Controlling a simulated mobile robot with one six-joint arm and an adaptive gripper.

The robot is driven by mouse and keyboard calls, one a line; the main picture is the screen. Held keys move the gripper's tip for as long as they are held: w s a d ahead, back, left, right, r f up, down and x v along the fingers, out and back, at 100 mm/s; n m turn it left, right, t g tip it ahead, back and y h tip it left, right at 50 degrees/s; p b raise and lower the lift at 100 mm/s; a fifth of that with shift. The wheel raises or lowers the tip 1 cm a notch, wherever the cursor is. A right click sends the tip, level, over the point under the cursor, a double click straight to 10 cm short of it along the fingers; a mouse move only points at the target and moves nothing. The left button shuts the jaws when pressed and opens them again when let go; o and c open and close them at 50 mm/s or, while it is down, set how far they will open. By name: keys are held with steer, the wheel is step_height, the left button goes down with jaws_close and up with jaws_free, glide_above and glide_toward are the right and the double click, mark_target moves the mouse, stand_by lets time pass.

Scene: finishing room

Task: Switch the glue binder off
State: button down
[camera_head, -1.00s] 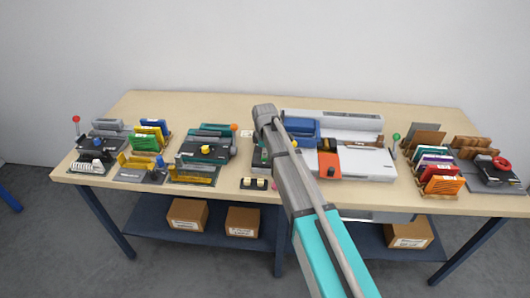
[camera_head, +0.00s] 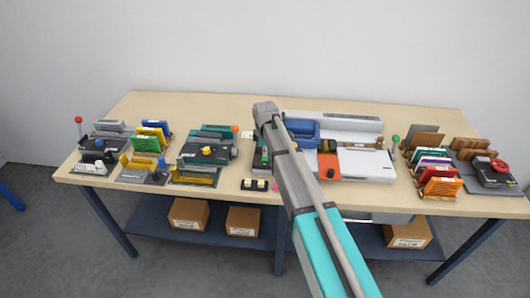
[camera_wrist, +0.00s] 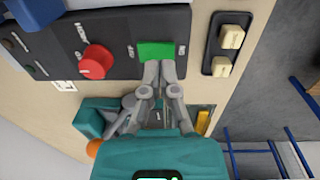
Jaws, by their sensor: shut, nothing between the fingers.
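In the wrist view a dark control panel (camera_wrist: 120,20) carries a green rocker switch (camera_wrist: 157,50) and a red knob (camera_wrist: 96,61). Small white labels flank the green switch; I cannot read them for sure. My gripper (camera_wrist: 161,66) is shut and empty, its fingertips at the lower edge of the green switch. I cannot tell if they press on it. In the head view the large white machine with a blue part (camera_head: 302,130) stands at centre right, and my arm hides my gripper and much of the panel.
A black plate with two cream switches (camera_wrist: 221,66) lies right of the panel. A teal machine with an orange knob (camera_wrist: 94,148) is close below my gripper. Other machines and coloured booklet racks (camera_head: 437,170) crowd both sides of the table (camera_head: 230,102).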

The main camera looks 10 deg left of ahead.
mark_target(265, 158)
step_height(265, 158, up, 12)
steer(key=p, duration=1.1)
steer(key=shift+w, duration=0.2)
stand_by(0.3)
steer(key=s+d+f+m+b, duration=0.2)
steer(key=s+d+f+m, duration=0.1)
steer(key=s+d+m, duration=1.5)
steer(key=s+d, duration=0.5)
steer(key=d, duration=0.4)
steer(key=shift+s+g+b, duration=0.3)
steer(key=shift+s+b, duration=0.05)
steer(key=shift+s, duration=0.05)
